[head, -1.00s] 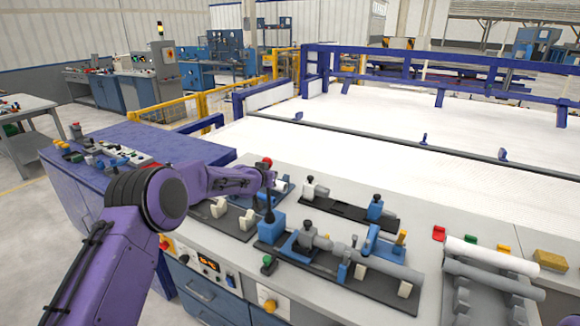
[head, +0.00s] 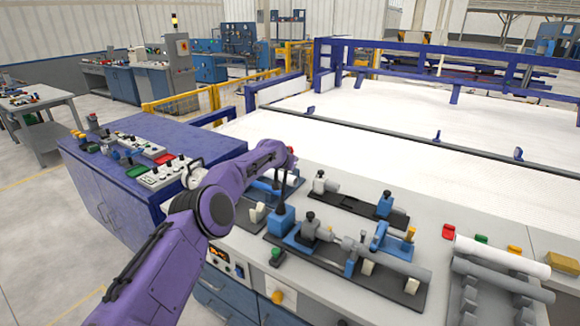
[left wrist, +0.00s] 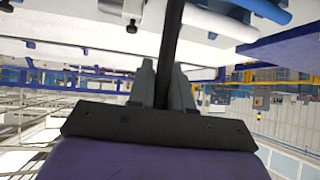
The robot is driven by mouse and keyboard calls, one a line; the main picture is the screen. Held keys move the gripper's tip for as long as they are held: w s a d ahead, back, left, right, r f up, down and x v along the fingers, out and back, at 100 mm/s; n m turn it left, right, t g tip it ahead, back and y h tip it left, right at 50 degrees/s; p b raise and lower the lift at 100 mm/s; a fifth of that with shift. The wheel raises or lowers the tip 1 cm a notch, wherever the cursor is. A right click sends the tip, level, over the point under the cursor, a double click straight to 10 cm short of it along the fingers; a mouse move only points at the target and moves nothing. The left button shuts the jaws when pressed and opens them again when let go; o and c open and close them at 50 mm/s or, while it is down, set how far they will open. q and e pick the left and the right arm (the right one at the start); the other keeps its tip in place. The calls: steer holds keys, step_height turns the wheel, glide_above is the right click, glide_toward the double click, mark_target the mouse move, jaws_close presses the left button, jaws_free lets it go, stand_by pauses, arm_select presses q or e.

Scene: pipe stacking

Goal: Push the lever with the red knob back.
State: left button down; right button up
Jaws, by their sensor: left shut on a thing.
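The lever's red knob (head: 291,152) shows in the head view just past the end of my left arm. Its black shaft stands on a blue block (head: 283,220) at the left end of the dark fixture on the bench. The shaft leans slightly to the right and is partly hidden by my arm. In the left wrist view my left gripper (left wrist: 163,88) is shut on the lever's black shaft (left wrist: 172,35), with a grey finger on each side. In the head view the fingers are mostly hidden. My right gripper is not in view.
A pipe clamp fixture with a grey pipe (head: 395,264) lies right of the lever. A second fixture (head: 352,203) sits behind it. White and grey pipes (head: 500,255) rest on a rack at the right. A green knob (head: 277,257) stands in front.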

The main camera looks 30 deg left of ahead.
arm_select(q)
steer(key=shift+r, duration=0.15)
steer(key=c, duration=1.3)
jaws_free()
steer(key=shift+w, duration=0.1)
steer(key=shift+o, duration=0.9)
steer(key=b+v, duration=0.4)
steer(key=v, duration=0.6)
